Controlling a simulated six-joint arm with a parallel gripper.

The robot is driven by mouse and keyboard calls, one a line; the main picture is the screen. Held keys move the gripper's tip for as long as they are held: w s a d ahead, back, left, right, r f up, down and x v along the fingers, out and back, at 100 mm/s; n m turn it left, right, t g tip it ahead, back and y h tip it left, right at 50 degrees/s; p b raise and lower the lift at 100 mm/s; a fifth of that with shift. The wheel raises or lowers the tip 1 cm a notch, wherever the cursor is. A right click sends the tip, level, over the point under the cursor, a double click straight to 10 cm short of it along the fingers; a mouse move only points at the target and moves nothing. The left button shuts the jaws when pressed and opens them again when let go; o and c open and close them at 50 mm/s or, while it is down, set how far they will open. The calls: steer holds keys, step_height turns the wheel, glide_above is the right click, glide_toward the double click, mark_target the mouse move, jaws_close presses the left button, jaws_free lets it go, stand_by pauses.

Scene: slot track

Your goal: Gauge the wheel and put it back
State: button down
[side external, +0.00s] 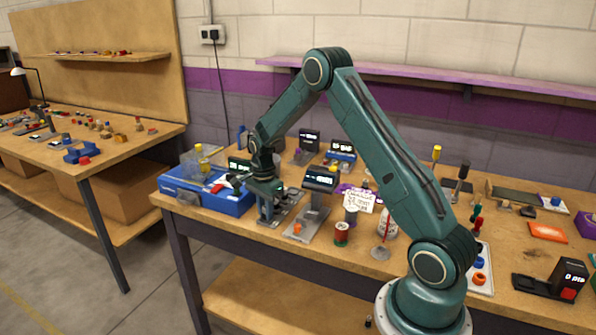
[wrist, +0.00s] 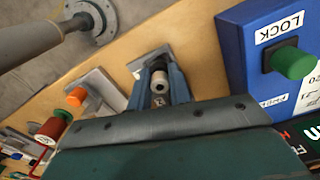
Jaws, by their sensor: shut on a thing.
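My gripper (side external: 265,214) is low over a grey metal plate (side external: 291,207) near the table's front edge. In the wrist view my gripper's two blue fingers (wrist: 160,76) are closed around a small pale grey wheel (wrist: 160,84) with a dark hole in its end. The plate's grey end (wrist: 150,58) shows just past the fingertips. I cannot tell whether the wheel touches the plate. In the side view the wheel is hidden by the fingers. A stand with a lit display (side external: 320,179) is right of my gripper.
A blue case (side external: 222,203) is close on the left; its LOCK label and green knob (wrist: 293,62) show in the wrist view. To the right are a grey plate with an orange piece (side external: 297,228), a red spool (side external: 341,234) and a handwritten card (side external: 358,199).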

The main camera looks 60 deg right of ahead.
step_height(320, 180, up, 20)
stand_by(0.6)
steer(key=shift+f, duration=0.1)
stand_by(0.4)
steer(key=s+d, duration=0.7)
steer(key=s, duration=0.5)
steer(key=f, duration=1.4)
steer(key=shift+w+f, duration=0.25)
steer(key=shift+f, duration=0.15)
steer(key=shift+f, duration=0.15)
steer(key=shift+f, duration=2)
steer(key=shift+f, duration=0.1)
steer(key=c, duration=1.3)
jaws_free()
